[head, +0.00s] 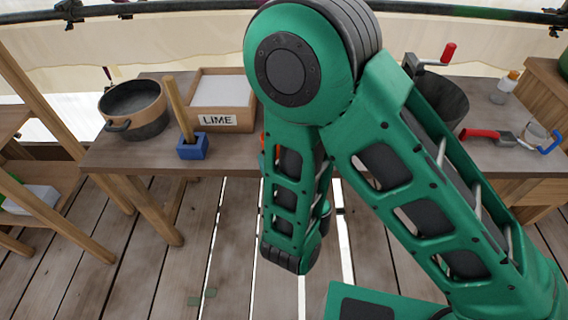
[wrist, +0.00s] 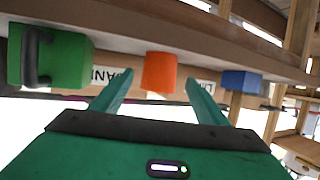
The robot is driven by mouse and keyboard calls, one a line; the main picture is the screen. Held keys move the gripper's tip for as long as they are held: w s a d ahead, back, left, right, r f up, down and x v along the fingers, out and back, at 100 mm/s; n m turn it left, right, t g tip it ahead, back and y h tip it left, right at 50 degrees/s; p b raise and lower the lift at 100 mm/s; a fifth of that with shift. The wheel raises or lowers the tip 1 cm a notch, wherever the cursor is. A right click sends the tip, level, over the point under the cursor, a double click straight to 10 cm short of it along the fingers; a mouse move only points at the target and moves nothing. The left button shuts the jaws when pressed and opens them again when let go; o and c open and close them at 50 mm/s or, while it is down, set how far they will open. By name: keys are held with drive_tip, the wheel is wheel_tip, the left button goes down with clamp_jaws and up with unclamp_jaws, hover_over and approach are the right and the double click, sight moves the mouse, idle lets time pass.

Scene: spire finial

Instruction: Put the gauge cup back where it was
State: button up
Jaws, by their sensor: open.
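My gripper (wrist: 158,82) is open in the wrist view, with two green fingers pointing at the bench edge. An orange cup-like thing (wrist: 160,72) shows between the fingertips, with nothing visibly clamped. I cannot tell how far in front of the fingers it is. In the head view only a sliver of orange (head: 262,141) shows beside my arm, which hides the gripper. A clear cup with a blue handle (head: 536,134) stands at the right of the bench. I cannot tell which of these is the gauge cup.
A lime box (head: 222,122), a blue block with a wooden handle (head: 192,148) and a pot (head: 134,108) stand on the left of the bench (head: 115,157). A green block with a black handle (wrist: 72,62) is left in the wrist view. A red-handled tool (head: 482,134) lies right.

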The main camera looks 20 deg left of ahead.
drive_tip(key=shift+v, duration=2.3)
